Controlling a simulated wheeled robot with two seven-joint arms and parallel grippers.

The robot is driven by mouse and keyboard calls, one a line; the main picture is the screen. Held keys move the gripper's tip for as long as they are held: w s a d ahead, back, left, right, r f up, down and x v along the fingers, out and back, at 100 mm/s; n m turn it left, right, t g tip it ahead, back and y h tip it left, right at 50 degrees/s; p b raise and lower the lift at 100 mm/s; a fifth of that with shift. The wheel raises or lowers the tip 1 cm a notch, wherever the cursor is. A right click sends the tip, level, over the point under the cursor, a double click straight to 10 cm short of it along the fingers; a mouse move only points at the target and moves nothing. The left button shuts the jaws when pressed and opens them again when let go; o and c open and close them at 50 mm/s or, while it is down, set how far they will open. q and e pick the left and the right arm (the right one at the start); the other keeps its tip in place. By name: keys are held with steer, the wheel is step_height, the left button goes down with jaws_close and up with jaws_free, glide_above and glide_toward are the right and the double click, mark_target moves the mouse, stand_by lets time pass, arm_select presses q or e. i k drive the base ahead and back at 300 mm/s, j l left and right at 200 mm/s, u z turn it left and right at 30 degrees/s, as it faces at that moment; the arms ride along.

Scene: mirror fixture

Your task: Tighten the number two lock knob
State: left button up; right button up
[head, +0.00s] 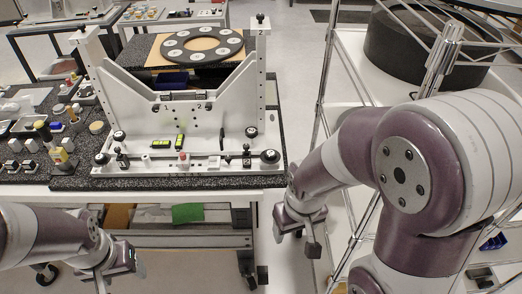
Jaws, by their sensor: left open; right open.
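The white mirror fixture (190,95) stands on a dark speckled slab on the table. A small dark knob (260,19) tops its right post, above a "2" mark. Another small dark knob (246,162) stands on the front rail, near what looks like another "2" label; I cannot tell which is the number two lock knob. A larger round black knob (270,156) sits at the rail's right end. My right gripper (297,240) is open and empty, below and right of the fixture, beyond the table edge. My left gripper (115,280) is open and low, in front of the table.
A dark ring with round pads (202,45) lies on a board behind the fixture. Small parts and bottles (60,150) crowd the table's left side. A wire rack (335,60) with a large dark drum (425,40) stands at right. Floor shows between table and rack.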

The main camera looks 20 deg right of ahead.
mark_target(269, 156)
steer(key=i+z, duration=0.3)
steer(key=i, duration=0.2)
steer(key=i+j+z, duration=0.25)
steer(key=i, duration=0.2)
steer(key=l, duration=0.1)
